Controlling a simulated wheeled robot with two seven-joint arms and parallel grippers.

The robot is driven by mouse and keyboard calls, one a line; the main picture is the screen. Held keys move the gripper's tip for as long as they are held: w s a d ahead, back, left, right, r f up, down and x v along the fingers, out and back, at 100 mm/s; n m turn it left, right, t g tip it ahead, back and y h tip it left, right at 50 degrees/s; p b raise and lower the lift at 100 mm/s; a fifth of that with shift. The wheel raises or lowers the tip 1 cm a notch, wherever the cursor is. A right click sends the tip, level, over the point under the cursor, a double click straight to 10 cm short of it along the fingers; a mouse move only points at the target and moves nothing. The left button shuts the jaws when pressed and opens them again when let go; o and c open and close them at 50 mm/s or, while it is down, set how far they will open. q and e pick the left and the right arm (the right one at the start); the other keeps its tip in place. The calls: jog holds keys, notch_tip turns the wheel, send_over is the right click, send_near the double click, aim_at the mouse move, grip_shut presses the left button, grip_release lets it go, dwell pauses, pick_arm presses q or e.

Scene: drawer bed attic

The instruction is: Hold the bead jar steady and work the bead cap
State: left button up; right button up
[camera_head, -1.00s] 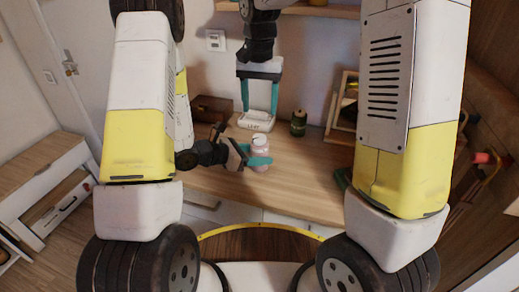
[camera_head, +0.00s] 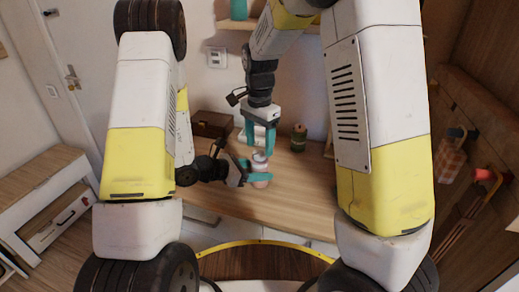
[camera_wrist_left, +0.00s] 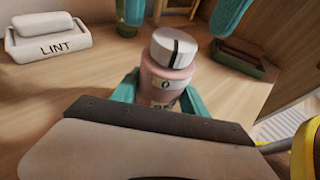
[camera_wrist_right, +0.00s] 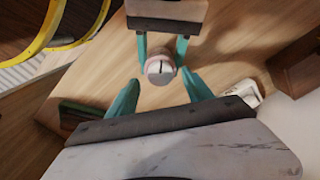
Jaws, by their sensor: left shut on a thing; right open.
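The bead jar (camera_wrist_left: 160,88) is a pinkish jar standing upright, with a white bead cap (camera_wrist_left: 174,46) marked by a dark line on top. My left gripper (camera_head: 257,173) is shut around the jar body, one teal finger on each side, low over the desk. My right gripper (camera_head: 262,142) points down above the cap, open and empty. In the right wrist view the cap (camera_wrist_right: 159,68) lies ahead of and between the open right fingertips (camera_wrist_right: 160,82), apart from them. In the head view the right fingers partly hide the cap.
A white box labelled LINT (camera_wrist_left: 50,42) sits on the wooden desk (camera_head: 225,200) behind the jar. A dark green jar (camera_head: 298,138) stands to the right, and a brown box (camera_head: 212,124) at the back left. The desk's front is clear.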

aim_at(260, 155)
jog(key=shift+f, duration=1.25)
grip_shut()
